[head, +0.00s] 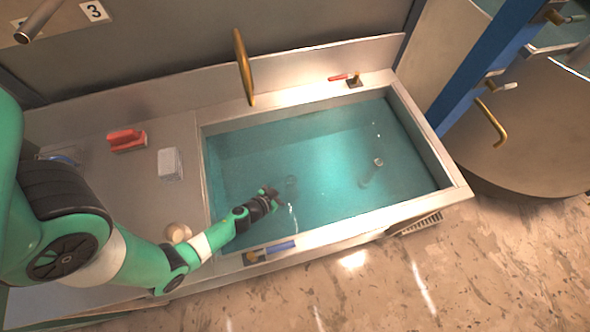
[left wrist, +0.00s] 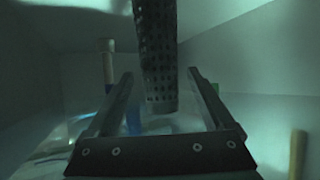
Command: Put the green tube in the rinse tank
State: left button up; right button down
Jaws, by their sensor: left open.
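The rinse tank (head: 455,193) is a metal-rimmed basin of teal water in the head view. My left gripper (head: 272,193) is over its near-left part; I cannot tell how deep it reaches. In the left wrist view my left gripper (left wrist: 160,74) is open. A dark perforated cylinder (left wrist: 157,55) shows between or beyond its fingers, and no grip on it is visible. I cannot clearly identify the green tube. Two faint tube-like shapes (head: 291,184) (head: 371,173) show in the water.
A gold spout (head: 244,68) rises over the tank's back edge. A blue-handled tool (head: 272,250) lies on the front rim. A red object (head: 127,140), a white block (head: 170,165) and a beige round piece (head: 178,233) are on the left counter. The tank's right part looks open.

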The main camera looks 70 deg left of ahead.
pick_arm(q)
jog(key=p+v, duration=0.1)
jog(key=v, duration=0.5)
jog(key=shift+r, duration=0.1)
jog(key=shift+s+d+r+p, duration=0.15)
jog(key=shift+s+d+p, duration=0.05)
jog(key=shift+s+p, duration=0.15)
pick_arm(e)
notch_tip(320, 180, up, 2)
jog(key=shift+r, duration=0.25)
